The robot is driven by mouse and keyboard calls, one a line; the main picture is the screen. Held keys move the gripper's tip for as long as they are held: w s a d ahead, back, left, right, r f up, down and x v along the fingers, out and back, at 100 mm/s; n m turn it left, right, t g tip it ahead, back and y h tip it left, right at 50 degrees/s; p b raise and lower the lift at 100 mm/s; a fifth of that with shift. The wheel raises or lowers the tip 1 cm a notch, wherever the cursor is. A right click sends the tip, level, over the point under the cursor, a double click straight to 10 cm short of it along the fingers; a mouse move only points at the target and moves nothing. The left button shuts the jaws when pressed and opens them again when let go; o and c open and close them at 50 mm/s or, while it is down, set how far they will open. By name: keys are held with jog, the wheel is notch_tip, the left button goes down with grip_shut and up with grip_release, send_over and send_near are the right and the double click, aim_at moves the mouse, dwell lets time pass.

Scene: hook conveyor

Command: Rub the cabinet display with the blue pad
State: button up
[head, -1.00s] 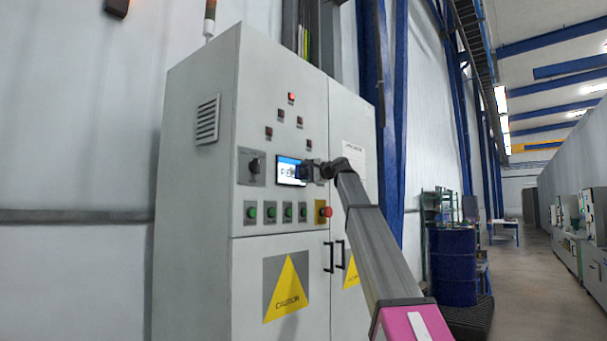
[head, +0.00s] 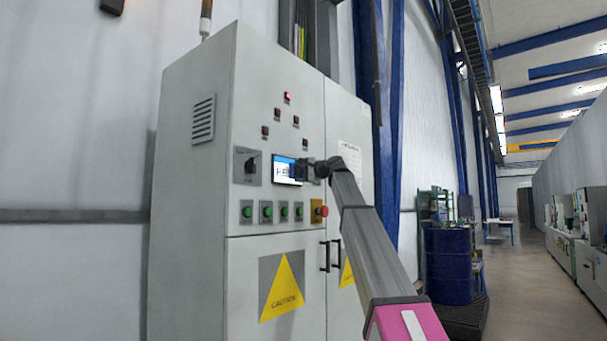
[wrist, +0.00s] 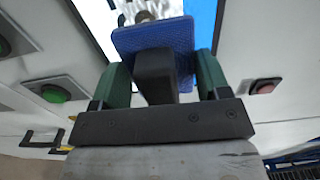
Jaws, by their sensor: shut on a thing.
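The cabinet display (head: 286,170) is a small lit screen, white with a blue band, on the front of the grey cabinet (head: 190,220). My gripper (head: 312,170) is at the display's right side and covers part of it. In the wrist view my gripper (wrist: 160,78) has its green fingers shut on the black handle of the blue pad (wrist: 155,36). The pad's face points away toward the display (wrist: 203,18), whose white and blue areas show behind it. Whether the pad touches the screen cannot be told.
A row of green buttons (head: 267,212) and a red button on yellow (head: 319,211) lie below the display. A black rotary switch (head: 249,166) is left of it. Small indicator lamps are above.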

aim_at(283, 170)
jog(key=shift+s+a, duration=0.65)
jog(key=shift+s, duration=0.2)
jog(key=shift+s+a, duration=0.6)
jog(key=shift+s, duration=0.25)
jog(key=shift+s+a, duration=1.2)
jog(key=shift+s, duration=0.15)
jog(key=shift+v, duration=3)
jog(key=v, duration=0.3)
jog(key=shift+x, duration=3.4)
